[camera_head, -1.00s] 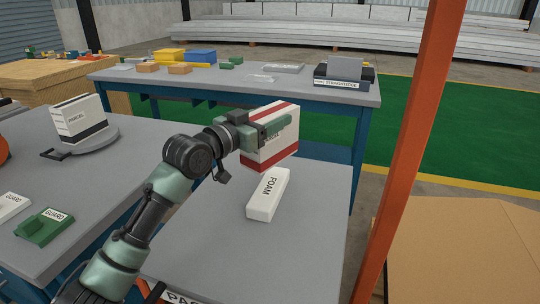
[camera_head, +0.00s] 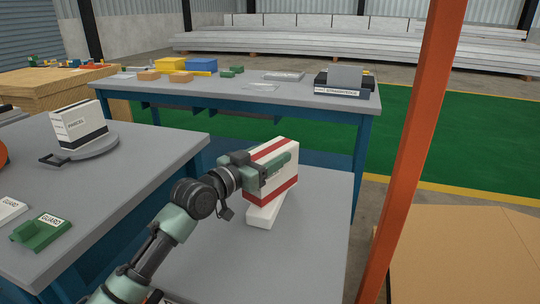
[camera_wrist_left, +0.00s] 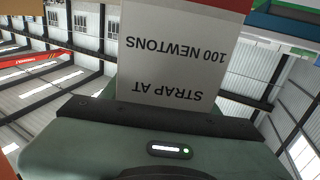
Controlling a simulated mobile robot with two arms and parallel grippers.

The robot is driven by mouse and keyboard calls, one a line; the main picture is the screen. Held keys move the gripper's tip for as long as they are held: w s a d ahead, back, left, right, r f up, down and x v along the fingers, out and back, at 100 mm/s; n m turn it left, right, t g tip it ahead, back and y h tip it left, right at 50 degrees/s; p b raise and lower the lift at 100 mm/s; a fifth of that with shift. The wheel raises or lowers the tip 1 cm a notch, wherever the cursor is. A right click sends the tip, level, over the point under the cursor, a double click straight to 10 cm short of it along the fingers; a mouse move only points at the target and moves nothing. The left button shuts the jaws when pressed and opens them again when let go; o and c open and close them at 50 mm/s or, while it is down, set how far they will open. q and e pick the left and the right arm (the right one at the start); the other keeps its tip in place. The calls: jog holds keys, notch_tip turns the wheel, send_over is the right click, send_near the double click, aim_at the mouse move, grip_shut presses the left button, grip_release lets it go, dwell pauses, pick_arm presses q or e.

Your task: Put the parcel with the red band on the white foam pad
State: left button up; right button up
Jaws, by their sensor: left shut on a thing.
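The parcel with the red band (camera_head: 284,188) is a white box with red stripes. My left gripper (camera_head: 268,171) is shut on it and holds it upright, over or on the white foam pad (camera_head: 261,215). The parcel hides most of the pad, and only the pad's near part shows. I cannot tell whether the parcel touches the pad. In the left wrist view the parcel's face (camera_wrist_left: 175,60) reads "STRAP AT 100 NEWTONS" upside down. My right gripper is not in view.
Another parcel (camera_head: 78,124), with a black band, stands on a round grey plate (camera_head: 92,149) on the left table. A green guard (camera_head: 42,233) lies near that table's front. An orange post (camera_head: 415,150) rises right of the pad's table. The near tabletop (camera_head: 240,265) is clear.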

pick_arm(q)
jog(key=o, duration=1.7)
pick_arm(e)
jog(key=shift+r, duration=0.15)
pick_arm(q)
jog(key=shift+o, duration=0.2)
jog(key=shift+r, duration=0.1)
jog(key=p+v, duration=0.1)
jog(key=v, duration=1.1)
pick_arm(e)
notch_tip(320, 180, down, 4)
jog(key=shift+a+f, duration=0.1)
